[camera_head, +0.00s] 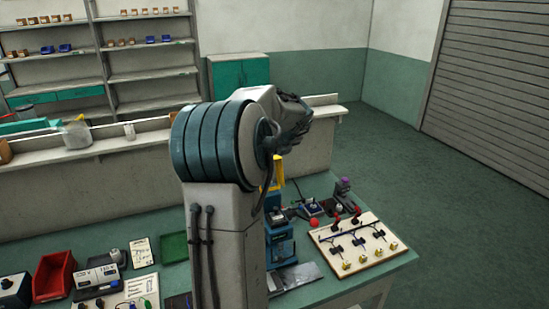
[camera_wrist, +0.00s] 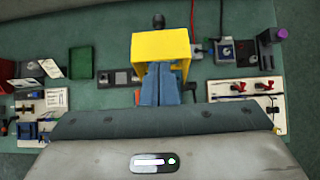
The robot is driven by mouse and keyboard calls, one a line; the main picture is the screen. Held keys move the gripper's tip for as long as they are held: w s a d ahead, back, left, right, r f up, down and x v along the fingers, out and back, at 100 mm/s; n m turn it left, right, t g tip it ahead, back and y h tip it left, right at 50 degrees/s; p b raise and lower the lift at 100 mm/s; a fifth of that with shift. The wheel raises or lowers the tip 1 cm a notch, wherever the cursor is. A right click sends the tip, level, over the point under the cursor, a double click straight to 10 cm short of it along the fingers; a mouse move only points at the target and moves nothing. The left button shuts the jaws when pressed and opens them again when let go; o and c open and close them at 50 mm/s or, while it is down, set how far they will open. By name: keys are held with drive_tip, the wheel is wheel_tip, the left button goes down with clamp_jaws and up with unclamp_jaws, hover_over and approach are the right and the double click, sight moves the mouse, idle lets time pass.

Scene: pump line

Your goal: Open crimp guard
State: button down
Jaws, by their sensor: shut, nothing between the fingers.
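The crimp guard (camera_wrist: 161,45) is a yellow box-like cover in the upper middle of the wrist view, with a side strip down each side. In the head view a bit of it (camera_head: 279,170) shows behind my arm, above the blue crimp press (camera_head: 281,243). My gripper (camera_wrist: 161,68) shows in the wrist view as two blue-grey fingers side by side, shut and empty. Its fingertips overlap the guard's lower edge in the picture; I cannot tell whether they touch it. The fingers hide the part below the guard. In the head view my arm hides my gripper.
A light board with red levers and brass fittings (camera_head: 358,243) lies right of the press. A purple-topped device (camera_head: 343,188) stands behind it. A red bin (camera_head: 54,276) and a green tray (camera_head: 174,247) lie at left. Bare green bench surface (camera_wrist: 112,57) shows left of the guard.

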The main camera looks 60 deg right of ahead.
drive_tip(key=w+d+r, duration=0.2)
drive_tip(key=w+r, duration=0.1)
drive_tip(key=r, duration=0.3)
drive_tip(key=shift+w+d, duration=0.2)
drive_tip(key=shift+d, duration=0.2)
drive_tip(key=shift+f, duration=0.1)
drive_tip(key=w+a+f+n+y+b, duration=0.25)
drive_tip(key=a+n, duration=0.85)
drive_tip(key=a, duration=0.7)
drive_tip(key=w+a+f+n+y+b, duration=0.1)
drive_tip(key=w+a+f+n+y, duration=0.2)
drive_tip(key=a+n, duration=1.2)
drive_tip(key=s+a+f+n+g, duration=0.1)
drive_tip(key=s+a+f+n, duration=0.2)
drive_tip(key=a, duration=0.4)
drive_tip(key=s+a+f+n+b, duration=0.1)
drive_tip(key=s+a+f+n, duration=0.3)
drive_tip(key=s+a+n, duration=0.2)
drive_tip(key=s+a+f+n+g+b, duration=0.1)
drive_tip(key=s+a+f+n, duration=0.2)
drive_tip(key=s+a+n, duration=0.2)
drive_tip(key=a+n, duration=0.3)
drive_tip(key=a, duration=0.2)
drive_tip(key=shift+s+f+g+h, duration=0.15)
drive_tip(key=shift+g+h, duration=0.15)
drive_tip(key=shift+h, duration=0.05)
